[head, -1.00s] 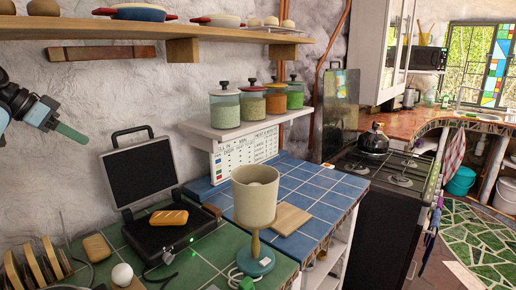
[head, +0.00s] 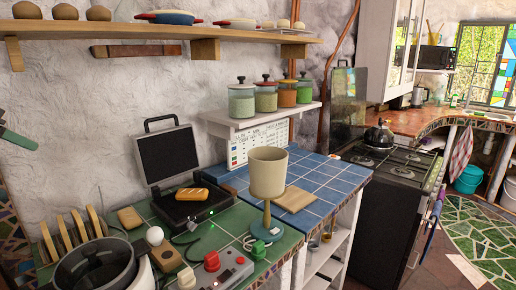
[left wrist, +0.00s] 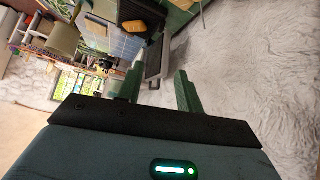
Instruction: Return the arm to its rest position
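My left gripper shows at the far left edge of the head view (head: 16,138), where only its green fingertip end is in frame. In the left wrist view its two green fingers (left wrist: 160,90) stand apart with nothing between them, so it is open and empty. It is up near the white wall, left of and above the counter, touching nothing. My right gripper is in neither view.
A pot (head: 95,268) is at front left. A shelf (head: 180,37) runs along the wall above.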

